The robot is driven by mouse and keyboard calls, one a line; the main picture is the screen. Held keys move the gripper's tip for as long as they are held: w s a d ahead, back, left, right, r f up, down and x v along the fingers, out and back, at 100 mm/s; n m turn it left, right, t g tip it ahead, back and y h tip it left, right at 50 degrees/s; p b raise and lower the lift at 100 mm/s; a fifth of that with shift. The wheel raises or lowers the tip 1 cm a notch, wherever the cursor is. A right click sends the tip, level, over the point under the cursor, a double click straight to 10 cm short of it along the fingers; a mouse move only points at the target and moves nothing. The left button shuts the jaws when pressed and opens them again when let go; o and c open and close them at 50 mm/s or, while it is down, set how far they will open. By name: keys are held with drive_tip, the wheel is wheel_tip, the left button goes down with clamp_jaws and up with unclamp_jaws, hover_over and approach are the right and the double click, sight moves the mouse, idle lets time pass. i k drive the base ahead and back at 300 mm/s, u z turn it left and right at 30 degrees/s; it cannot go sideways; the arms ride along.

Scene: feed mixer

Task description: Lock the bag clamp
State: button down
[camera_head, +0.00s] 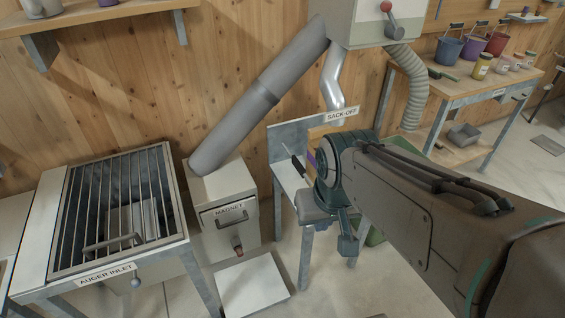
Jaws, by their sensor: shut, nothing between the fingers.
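The sack-off station, with its "SACK-OFF" label (342,114), stands right of centre under a shiny metal spout (333,80). A thin rod with a black grip (298,166) shows at its left side, in front of a grey back plate. It may be the bag clamp's lever, but I cannot tell its locked state. The clamp's jaws and any bag are mostly hidden behind my arm. My gripper (328,178) is at the station, just right of the black grip. Its fingers are largely hidden by my wrist. It is shut and empty; contact with the lever cannot be seen.
The auger inlet grate (118,210) stands at the left. The magnet box (228,208) and a white floor plate (251,287) lie between it and the station. A bench (466,97) with buckets and jars stands at the back right. A ribbed hose (415,90) hangs behind my arm.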

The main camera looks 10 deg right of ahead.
sight(301, 170)
drive_tip(key=z, duration=0.3)
drive_tip(key=i, duration=0.4)
drive_tip(key=z, duration=0.4)
